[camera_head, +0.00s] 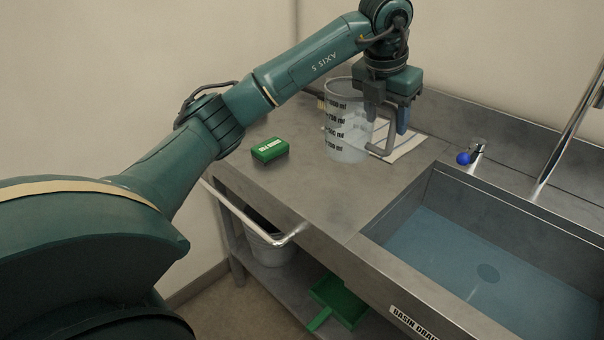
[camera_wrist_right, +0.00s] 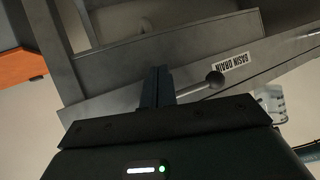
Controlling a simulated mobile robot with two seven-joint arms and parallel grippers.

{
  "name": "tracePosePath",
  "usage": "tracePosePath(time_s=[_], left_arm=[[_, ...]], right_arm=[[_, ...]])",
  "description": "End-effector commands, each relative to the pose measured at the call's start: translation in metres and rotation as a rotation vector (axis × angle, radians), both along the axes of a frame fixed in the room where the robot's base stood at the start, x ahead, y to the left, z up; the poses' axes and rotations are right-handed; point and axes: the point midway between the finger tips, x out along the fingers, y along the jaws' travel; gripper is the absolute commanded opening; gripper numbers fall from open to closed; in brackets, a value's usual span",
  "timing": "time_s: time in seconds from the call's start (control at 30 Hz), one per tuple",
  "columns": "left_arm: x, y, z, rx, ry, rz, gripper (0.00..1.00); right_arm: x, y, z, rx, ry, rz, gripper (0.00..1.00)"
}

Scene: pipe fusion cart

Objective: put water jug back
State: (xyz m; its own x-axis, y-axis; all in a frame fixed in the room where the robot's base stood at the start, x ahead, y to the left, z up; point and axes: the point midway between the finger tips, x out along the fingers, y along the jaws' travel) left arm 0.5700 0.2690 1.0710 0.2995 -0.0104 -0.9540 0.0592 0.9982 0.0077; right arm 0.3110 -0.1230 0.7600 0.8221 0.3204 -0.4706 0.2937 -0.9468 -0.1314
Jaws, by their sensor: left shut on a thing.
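The water jug (camera_head: 346,135) is a clear, ribless cup with dark volume marks and a grey handle (camera_head: 387,146). It is upright at the back of the steel counter, left of the sink, in the head view. My left gripper (camera_head: 388,118) points down and is shut on the jug's handle, on the jug's right side. The jug's base is at or very near the counter; I cannot tell if it touches. My right gripper (camera_wrist_right: 158,88) shows dark fingers close together in the right wrist view, in front of the cart's front; its opening is unclear.
A bucket (camera_head: 265,248) and green dustpan (camera_head: 338,300) are below.

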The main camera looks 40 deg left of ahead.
Motion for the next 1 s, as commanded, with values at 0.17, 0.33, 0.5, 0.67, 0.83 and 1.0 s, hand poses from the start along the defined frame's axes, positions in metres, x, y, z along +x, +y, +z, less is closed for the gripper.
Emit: tracePosePath(time_s=[0.17, 0.33, 0.5, 0.67, 0.83, 1.0], left_arm=[[0.005, 0.006, 0.005, 0.001, 0.001, 0.009, 0.00], [0.005, 0.008, -0.023, 0.002, 0.005, 0.009, 0.00], [0.005, 0.007, -0.048, 0.000, 0.003, 0.010, 0.00], [0.005, 0.007, -0.059, 0.001, 0.002, 0.010, 0.00], [0.005, 0.008, -0.083, 0.001, 0.004, 0.010, 0.00], [0.005, 0.008, -0.091, 0.001, -0.001, 0.010, 0.00]], right_arm=[[0.000, -0.001, -0.002, 0.002, 0.001, -0.002, 0.00], [0.000, -0.001, -0.002, 0.001, 0.001, -0.003, 0.00], [0.000, -0.002, -0.001, 0.000, 0.001, -0.004, 0.00], [0.000, -0.002, -0.001, -0.001, 0.000, -0.003, 0.00], [0.000, -0.001, 0.000, -0.001, 0.000, -0.003, 0.00], [0.000, -0.001, 0.000, -0.002, 0.000, -0.002, 0.00]])
